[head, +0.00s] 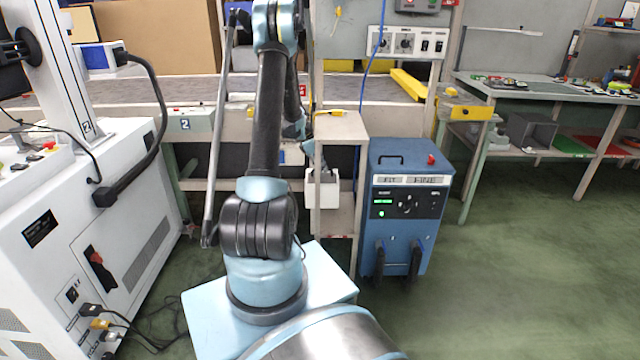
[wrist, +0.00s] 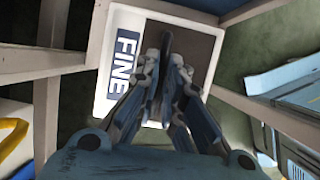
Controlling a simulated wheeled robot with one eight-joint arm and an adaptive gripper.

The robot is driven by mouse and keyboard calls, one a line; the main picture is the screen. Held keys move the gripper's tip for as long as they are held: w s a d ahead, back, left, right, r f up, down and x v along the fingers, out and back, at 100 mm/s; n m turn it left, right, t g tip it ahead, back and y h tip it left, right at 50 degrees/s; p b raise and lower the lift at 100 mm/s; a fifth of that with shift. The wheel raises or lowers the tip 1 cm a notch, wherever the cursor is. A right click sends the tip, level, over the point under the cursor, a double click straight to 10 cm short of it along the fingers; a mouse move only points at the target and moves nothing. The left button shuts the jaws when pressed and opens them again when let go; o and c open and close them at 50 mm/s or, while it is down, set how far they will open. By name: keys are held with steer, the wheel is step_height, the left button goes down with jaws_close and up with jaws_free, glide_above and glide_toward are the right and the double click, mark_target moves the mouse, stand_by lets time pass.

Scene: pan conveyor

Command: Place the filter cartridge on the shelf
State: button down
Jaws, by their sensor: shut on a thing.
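The filter cartridge (wrist: 128,52) is a white-framed block with a dark face and a blue label reading FINE. In the wrist view my gripper (wrist: 168,62) is shut on a dark upright part in the middle of it. The gripper itself is mostly hidden in the head view.
A blue cabinet (head: 408,205) with a red button stands close right of the shelf unit. A conveyor (head: 200,100) runs behind. A white machine (head: 90,200) stands at left. Wooden posts (wrist: 62,70) closely surround the cartridge. The floor (head: 520,270) at right is free.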

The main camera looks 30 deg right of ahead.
mark_target(322, 180)
steer(key=f, duration=0.7)
steer(key=shift+s+d, duration=0.15)
steer(key=shift+d, duration=0.1)
stand_by(0.3)
steer(key=c, duration=1.7)
jaws_free()
steer(key=shift+v, duration=3.75)
